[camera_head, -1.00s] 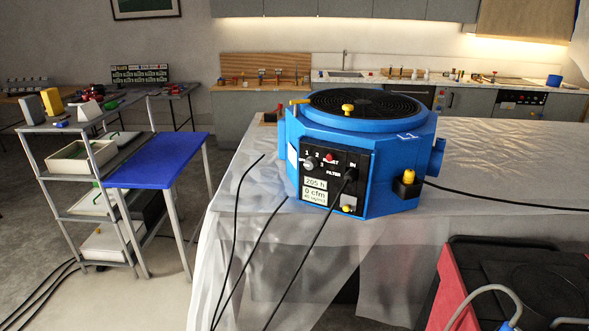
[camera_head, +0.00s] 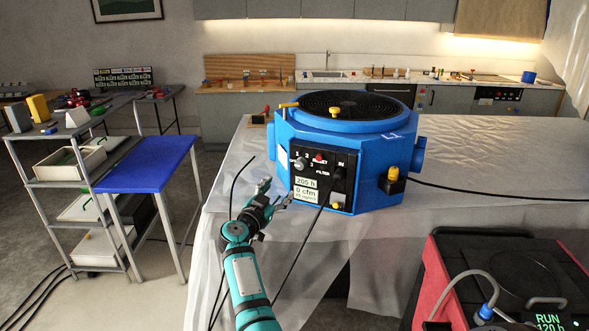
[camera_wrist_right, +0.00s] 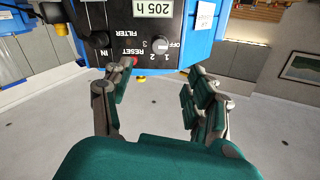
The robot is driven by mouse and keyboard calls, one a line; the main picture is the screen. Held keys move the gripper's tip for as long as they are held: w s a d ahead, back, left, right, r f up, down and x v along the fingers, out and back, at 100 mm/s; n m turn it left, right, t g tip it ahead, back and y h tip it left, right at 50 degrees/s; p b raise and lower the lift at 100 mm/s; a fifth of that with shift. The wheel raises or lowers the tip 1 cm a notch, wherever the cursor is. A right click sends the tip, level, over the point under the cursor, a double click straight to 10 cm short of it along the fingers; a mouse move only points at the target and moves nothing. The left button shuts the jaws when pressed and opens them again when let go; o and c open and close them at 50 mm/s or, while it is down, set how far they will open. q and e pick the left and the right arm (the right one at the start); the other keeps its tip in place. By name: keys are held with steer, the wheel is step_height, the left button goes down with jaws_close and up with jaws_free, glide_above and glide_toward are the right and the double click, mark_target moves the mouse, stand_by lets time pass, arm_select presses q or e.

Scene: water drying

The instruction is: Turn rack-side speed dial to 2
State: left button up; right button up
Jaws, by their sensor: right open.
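The blue blower unit (camera_head: 370,175) stands on the sheet-covered table, with a black control panel on its front. The grey speed dial (camera_head: 301,163) is at the panel's upper left. In the right wrist view the dial (camera_wrist_right: 160,46) shows upside down, with OFF, 1, 2 and 3 around it; I cannot tell its pointer setting. The panel's display reads 205 h and 0 cfm. My right gripper (camera_head: 276,192) is open and empty, below and left of the dial, apart from it. In the wrist view its fingers (camera_wrist_right: 152,88) are spread on either side below the dial. My left gripper is not in view.
A red reset button (camera_head: 320,158) is beside the dial. Black cables hang from the panel and over the table's front. A blue-topped stand (camera_head: 150,165) and a shelf rack are at left. A red and black machine (camera_head: 500,270) is at front right.

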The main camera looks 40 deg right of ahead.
glide_toward(299, 167)
steer(key=x, duration=0.4)
steer(key=b+x, duration=0.1)
steer(key=x, duration=0.2)
steer(key=shift+w+d+f+b, duration=0.15)
steer(key=shift+b, duration=0.2)
steer(key=shift+w+d, duration=0.25)
steer(key=shift+d, duration=0.4)
steer(key=c, duration=1.1)
steer(key=shift+c, duration=0.2)
steer(key=shift+b, duration=0.35)
